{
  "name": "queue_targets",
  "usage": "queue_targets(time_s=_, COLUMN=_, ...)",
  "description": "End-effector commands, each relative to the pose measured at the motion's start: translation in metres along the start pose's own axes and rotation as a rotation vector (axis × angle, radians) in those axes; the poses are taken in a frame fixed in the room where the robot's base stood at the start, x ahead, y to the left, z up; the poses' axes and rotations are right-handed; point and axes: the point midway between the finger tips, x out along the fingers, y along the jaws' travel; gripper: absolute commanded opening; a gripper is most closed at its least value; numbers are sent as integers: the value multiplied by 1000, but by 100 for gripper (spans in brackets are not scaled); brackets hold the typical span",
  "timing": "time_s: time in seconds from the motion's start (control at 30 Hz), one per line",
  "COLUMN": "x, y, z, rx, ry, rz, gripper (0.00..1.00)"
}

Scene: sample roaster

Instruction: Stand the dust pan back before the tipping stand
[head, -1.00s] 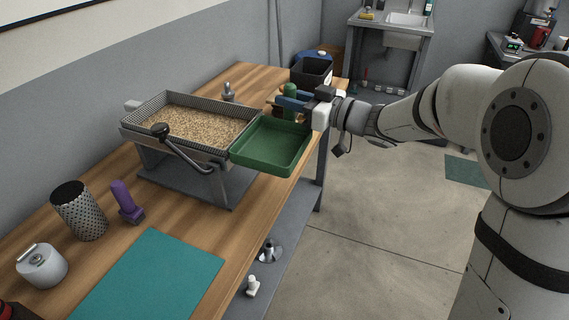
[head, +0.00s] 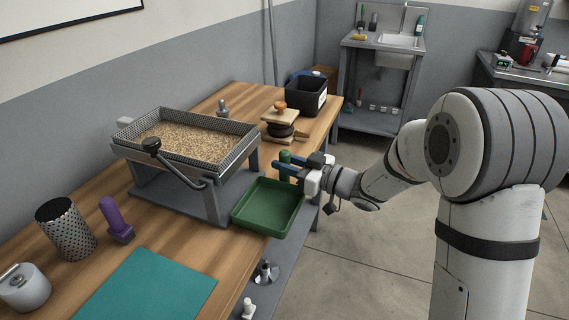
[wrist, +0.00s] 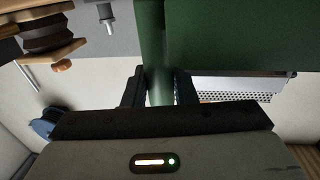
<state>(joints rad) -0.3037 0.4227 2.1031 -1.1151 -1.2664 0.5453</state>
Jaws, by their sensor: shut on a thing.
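The dust pan (head: 266,208) is a green square tray with a low rim and an upright green handle. In the head view it is at the right front of the tipping stand (head: 215,200), near the bench's front edge; whether it touches the bench I cannot tell. My gripper (head: 287,171) is shut on the handle. In the wrist view the handle (wrist: 157,50) runs between both fingers of my gripper (wrist: 158,88), with the pan's green body (wrist: 230,35) at the upper right. The stand carries a mesh-sided tray (head: 190,140) of beans with a black-knobbed lever.
A tamper-like object on wooden discs (head: 281,122) and a black bin (head: 306,95) stand behind. A perforated cylinder (head: 66,228), purple-handled tool (head: 116,220), grey canister (head: 22,288) and teal mat (head: 148,290) lie at the left and front. Open floor (head: 360,270) lies right of the bench.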

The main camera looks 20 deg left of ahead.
Motion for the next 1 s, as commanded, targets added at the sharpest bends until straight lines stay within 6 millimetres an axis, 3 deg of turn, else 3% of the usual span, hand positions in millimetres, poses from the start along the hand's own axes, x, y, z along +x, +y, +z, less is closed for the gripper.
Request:
queue_targets(time_s=0.2, x=0, y=0, z=4, rx=0, ry=0, rz=-1, gripper=0)
queue_targets(time_s=0.23, x=0, y=0, z=3, rx=0, ry=0, rz=-1, gripper=26)
queue_targets(time_s=0.47, x=0, y=0, z=3, rx=0, ry=-1, rz=-1, gripper=45)
queue_targets(time_s=0.8, x=0, y=0, z=-3, rx=-1, ry=0, rz=-1, gripper=47)
queue_targets(time_s=1.0, x=-34, y=1, z=-1, rx=1, ry=-2, rz=3, gripper=47)
